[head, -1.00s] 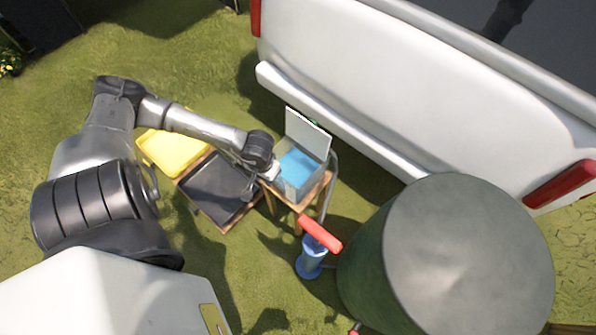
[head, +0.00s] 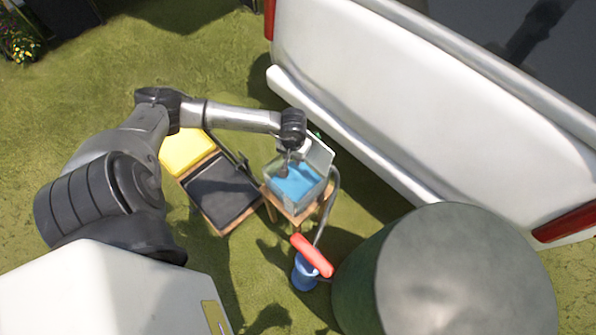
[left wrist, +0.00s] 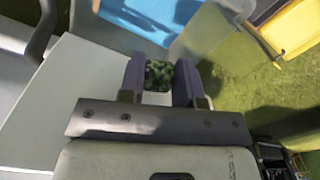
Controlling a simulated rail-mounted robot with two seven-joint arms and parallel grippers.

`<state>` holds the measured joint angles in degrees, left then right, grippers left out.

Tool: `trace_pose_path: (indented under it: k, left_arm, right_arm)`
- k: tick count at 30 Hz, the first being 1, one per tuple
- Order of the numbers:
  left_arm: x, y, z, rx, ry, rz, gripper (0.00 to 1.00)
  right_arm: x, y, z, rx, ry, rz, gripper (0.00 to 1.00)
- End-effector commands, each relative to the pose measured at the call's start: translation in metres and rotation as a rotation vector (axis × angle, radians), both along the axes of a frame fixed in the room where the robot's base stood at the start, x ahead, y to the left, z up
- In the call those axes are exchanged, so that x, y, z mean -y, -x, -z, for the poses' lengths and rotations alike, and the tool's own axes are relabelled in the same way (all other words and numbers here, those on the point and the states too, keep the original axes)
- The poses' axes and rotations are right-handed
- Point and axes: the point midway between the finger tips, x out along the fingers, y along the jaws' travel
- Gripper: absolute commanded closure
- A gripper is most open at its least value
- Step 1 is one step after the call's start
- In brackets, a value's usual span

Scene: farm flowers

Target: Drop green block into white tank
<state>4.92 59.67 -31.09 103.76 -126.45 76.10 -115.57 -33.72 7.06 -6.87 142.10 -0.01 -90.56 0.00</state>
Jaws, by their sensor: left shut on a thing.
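The green block (left wrist: 160,74) is dark, mottled green and sits between the two fingers of my left gripper (left wrist: 160,82) in the left wrist view. The gripper is shut on it. In the head view my left gripper (head: 285,166) points down over the tank (head: 291,207), a pale see-through box with blue water (head: 298,182) inside and a white panel standing at its back. The tank's blue inside also shows beyond the fingers in the left wrist view. The block itself is hidden in the head view. My right gripper is not in view.
The tank stands on a small wooden stand (head: 310,212). A black tray (head: 220,190) and a yellow one (head: 186,150) lie to its left. A blue pump with a red handle (head: 312,256), a large green drum (head: 450,275) and a white vehicle (head: 420,100) are close by.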

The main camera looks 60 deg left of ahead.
Motion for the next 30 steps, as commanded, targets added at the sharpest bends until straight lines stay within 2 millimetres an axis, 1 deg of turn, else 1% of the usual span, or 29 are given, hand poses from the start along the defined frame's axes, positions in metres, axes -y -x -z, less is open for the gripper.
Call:
trace_pose_path:
  k: [1,13,17,25,26,30]
  left_arm:
    - [0.0,0.001,0.007,-0.002,0.001,-0.001,0.91]
    - [0.001,0.001,0.046,-0.002,0.001,-0.001,0.91]
    - [0.0,0.001,0.051,-0.001,0.0,0.0,0.91]
    - [0.0,0.001,0.051,-0.001,-0.001,0.001,0.91]
    - [0.0,0.001,0.051,-0.001,-0.001,0.001,0.66]
    - [0.0,0.001,0.051,-0.001,-0.001,0.001,0.53]
  right_arm:
    - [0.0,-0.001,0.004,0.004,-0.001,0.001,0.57]
    - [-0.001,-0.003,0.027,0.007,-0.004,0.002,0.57]
    - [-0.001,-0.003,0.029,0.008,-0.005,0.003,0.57]
    - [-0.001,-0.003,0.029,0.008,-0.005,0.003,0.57]
    - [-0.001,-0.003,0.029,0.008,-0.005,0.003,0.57]
    - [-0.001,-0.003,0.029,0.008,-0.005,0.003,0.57]
